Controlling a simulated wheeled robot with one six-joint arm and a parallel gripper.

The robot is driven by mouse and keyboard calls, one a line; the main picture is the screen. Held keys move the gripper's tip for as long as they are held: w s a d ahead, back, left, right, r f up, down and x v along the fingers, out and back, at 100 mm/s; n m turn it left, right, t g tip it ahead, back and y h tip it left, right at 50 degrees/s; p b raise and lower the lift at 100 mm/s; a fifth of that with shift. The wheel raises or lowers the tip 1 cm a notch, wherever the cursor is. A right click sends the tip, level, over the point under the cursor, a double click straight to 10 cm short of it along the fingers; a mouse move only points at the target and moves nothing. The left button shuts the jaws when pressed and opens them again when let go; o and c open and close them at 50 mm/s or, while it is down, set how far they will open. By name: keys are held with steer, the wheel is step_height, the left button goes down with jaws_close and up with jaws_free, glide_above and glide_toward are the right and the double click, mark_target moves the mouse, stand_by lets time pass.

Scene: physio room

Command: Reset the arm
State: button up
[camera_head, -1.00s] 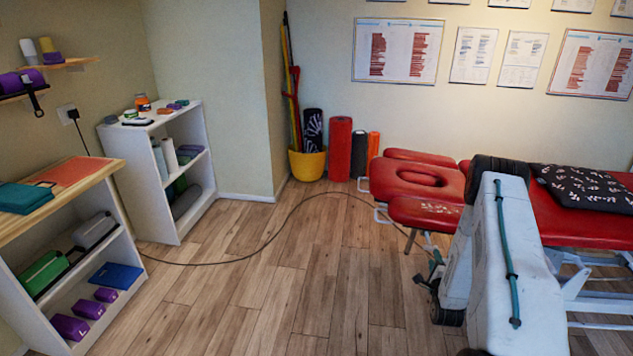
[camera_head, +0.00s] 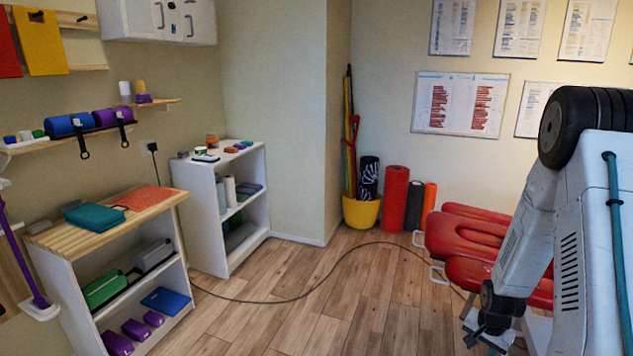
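My arm fills the right side of the head view, with a black joint at the top and white links with a teal cable. My gripper (camera_head: 488,338) hangs at the lower end of the arm, near the bottom edge. It is small, dark and partly cut off, so I cannot tell whether its fingers are open or shut. I see nothing held in it. The arm hides much of the red treatment table (camera_head: 462,238) behind it.
A wooden-topped shelf (camera_head: 165,196) and a white shelf (camera_head: 260,162) stand at the left. A yellow bucket (camera_head: 361,212) and a red roll (camera_head: 394,200) stand in the corner. A cable (camera_head: 290,299) crosses the otherwise clear wooden floor.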

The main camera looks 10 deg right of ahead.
steer(key=s+a+r+n, duration=0.4)
steer(key=s+a+r, duration=0.3)
steer(key=r, duration=0.5)
steer(key=s+a+r+n, duration=0.4)
steer(key=s+a+r, duration=0.3)
steer(key=a+r, duration=0.4)
steer(key=s+a+r+n+y, duration=0.1)
steer(key=s+a+r+n, duration=0.2)
steer(key=s+a+r, duration=0.5)
step_height(320, 180, up, 6)
steer(key=shift+a+r+n, duration=0.25)
steer(key=shift+a+n, duration=0.15)
steer(key=shift+a, duration=0.35)
